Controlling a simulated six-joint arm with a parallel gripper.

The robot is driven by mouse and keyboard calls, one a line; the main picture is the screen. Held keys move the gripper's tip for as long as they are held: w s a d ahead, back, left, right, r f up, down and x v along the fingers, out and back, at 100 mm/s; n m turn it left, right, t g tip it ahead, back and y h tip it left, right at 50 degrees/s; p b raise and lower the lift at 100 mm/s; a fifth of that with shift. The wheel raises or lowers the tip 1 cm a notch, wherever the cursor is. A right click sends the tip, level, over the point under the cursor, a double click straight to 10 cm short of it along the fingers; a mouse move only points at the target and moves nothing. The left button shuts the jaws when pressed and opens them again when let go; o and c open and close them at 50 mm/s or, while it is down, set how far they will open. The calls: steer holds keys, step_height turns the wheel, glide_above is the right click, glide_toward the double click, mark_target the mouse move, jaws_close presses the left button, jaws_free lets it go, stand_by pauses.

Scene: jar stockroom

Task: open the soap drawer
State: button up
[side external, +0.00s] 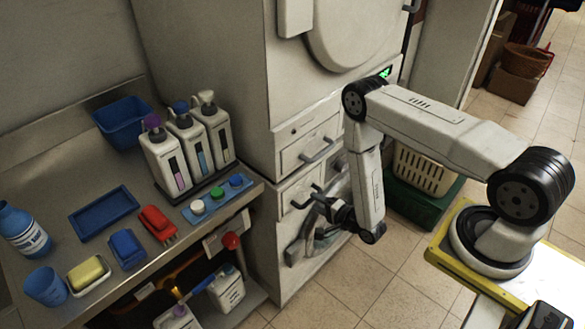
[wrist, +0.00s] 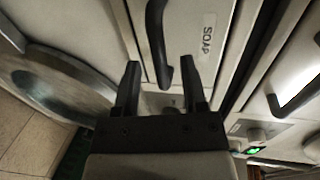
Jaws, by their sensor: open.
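The soap drawer (wrist: 182,28) has a pale front with a SOAP label (wrist: 208,34) in the wrist view. Its dark bar handle (wrist: 156,40) runs up the picture, and its lower end lies between my fingertips in the picture. In the side view it appears to be the lower drawer (side external: 292,204) of the machine stack, its front looking shut. My gripper (wrist: 161,64) is open and empty, a finger on each side of the handle end. In the side view my gripper (side external: 318,203) is close in front of the lower drawer. Contact with the handle cannot be told.
A similar upper drawer (side external: 302,146) sits above. A round door (wrist: 60,85) lies left of the drawer in the wrist view. A bench (side external: 60,178) at the left holds bottles, trays and brushes.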

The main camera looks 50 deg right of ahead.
mark_target(313, 200)
steer(key=shift+x, duration=1.5)
jaws_close()
stand_by(0.4)
